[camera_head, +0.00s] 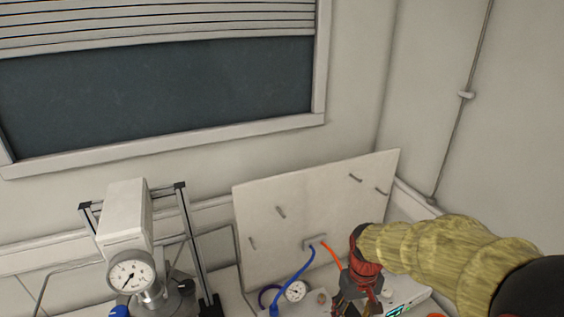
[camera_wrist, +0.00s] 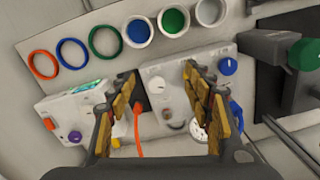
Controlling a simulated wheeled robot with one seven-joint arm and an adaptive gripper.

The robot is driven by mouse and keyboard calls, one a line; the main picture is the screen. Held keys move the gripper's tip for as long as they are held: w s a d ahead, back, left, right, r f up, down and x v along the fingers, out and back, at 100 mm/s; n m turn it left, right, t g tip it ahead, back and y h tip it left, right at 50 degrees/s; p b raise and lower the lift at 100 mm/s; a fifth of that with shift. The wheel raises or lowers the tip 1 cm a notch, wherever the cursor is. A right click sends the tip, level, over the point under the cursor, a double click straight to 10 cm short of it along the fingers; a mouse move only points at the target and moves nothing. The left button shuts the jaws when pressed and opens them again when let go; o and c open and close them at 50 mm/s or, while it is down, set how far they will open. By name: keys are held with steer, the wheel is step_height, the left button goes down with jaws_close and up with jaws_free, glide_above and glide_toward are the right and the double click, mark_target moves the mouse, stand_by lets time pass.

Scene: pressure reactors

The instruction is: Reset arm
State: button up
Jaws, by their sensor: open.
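My arm reaches in from the lower right of the head view, in a yellowish sleeve. My gripper (camera_head: 358,300) is at its end, low in the head view, in front of the white panel (camera_head: 285,215). In the wrist view my gripper (camera_wrist: 165,100) shows two fingers with yellow-brown pads, spread apart with nothing between them touching the pads. Beyond the fingers is a white control box (camera_wrist: 165,85) with knobs and a gauge. I cannot tell the exact distance to it.
A reactor stand with a round gauge (camera_head: 131,275) stands at the left. Blue (camera_head: 292,280) and orange (camera_head: 331,256) tubes run from the panel close to my gripper. The wrist view shows a white device with a display (camera_wrist: 85,108), coloured rings (camera_wrist: 73,53) and cups (camera_wrist: 173,21).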

steer(key=s+r+m+t+b, duration=0.1)
steer(key=s+r+t+b, duration=0.4)
steer(key=s+r, duration=0.7)
steer(key=shift+s+d+r+m+t+b, duration=0.15)
steer(key=shift+s+r+m+t+b, duration=0.25)
steer(key=shift+s, duration=0.7)
steer(key=shift+f, duration=0.1)
stand_by(1.7)
